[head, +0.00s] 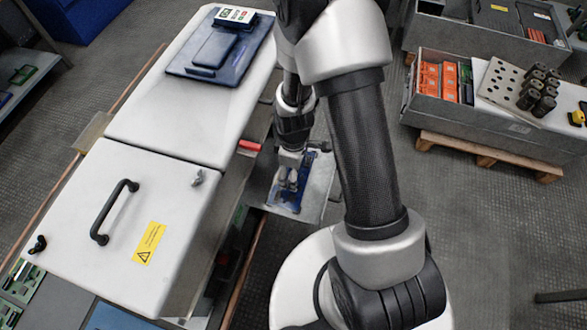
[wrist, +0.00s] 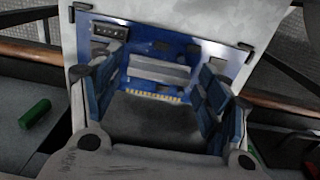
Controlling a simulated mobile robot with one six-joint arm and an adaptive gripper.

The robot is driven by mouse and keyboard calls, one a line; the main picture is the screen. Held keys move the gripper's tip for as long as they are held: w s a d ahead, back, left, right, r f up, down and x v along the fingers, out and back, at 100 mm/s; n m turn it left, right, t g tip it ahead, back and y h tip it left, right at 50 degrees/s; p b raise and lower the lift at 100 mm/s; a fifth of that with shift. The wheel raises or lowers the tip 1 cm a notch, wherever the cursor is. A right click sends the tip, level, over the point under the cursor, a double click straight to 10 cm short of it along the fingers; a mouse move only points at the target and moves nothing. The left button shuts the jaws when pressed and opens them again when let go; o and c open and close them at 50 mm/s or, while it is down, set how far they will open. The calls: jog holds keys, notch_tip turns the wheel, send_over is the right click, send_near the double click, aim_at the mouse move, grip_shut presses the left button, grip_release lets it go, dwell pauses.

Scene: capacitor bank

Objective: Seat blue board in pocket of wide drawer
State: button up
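The blue board (head: 288,203) lies on a pale grey plate (head: 322,188) that juts out beside the white cabinet. In the wrist view the board (wrist: 142,48) shows a grey bar, a dark connector block and a row of gold contacts along its near edge. My gripper (head: 290,172) points down over the board. In the wrist view its blue-padded fingers (wrist: 158,85) stand wide apart, with the board seen between and beyond them. I cannot tell whether they touch it. Small dark clips show near the board's far corners. I cannot make out a pocket or the wide drawer for certain.
The white cabinet (head: 120,225) with a black handle stands left of the plate. A dark blue tray (head: 220,50) lies on its far lid. A red piece (head: 249,146) protrudes from its side. A grey crate (head: 440,112) on a pallet stands right; floor between is clear.

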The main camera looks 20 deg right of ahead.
jog(key=shift+o, duration=0.8)
notch_tip(320, 180, up, 12)
jog(key=s+r+m+t, duration=0.2)
jog(key=s+r+m, duration=0.3)
jog(key=r, duration=0.6)
jog(key=s+r+m+t, duration=0.2)
jog(key=s+r+m, duration=0.3)
jog(key=s+r, duration=0.5)
jog(key=shift+r+m+t, duration=0.3)
jog(key=shift+r+m, duration=0.1)
jog(key=shift+r, duration=0.05)
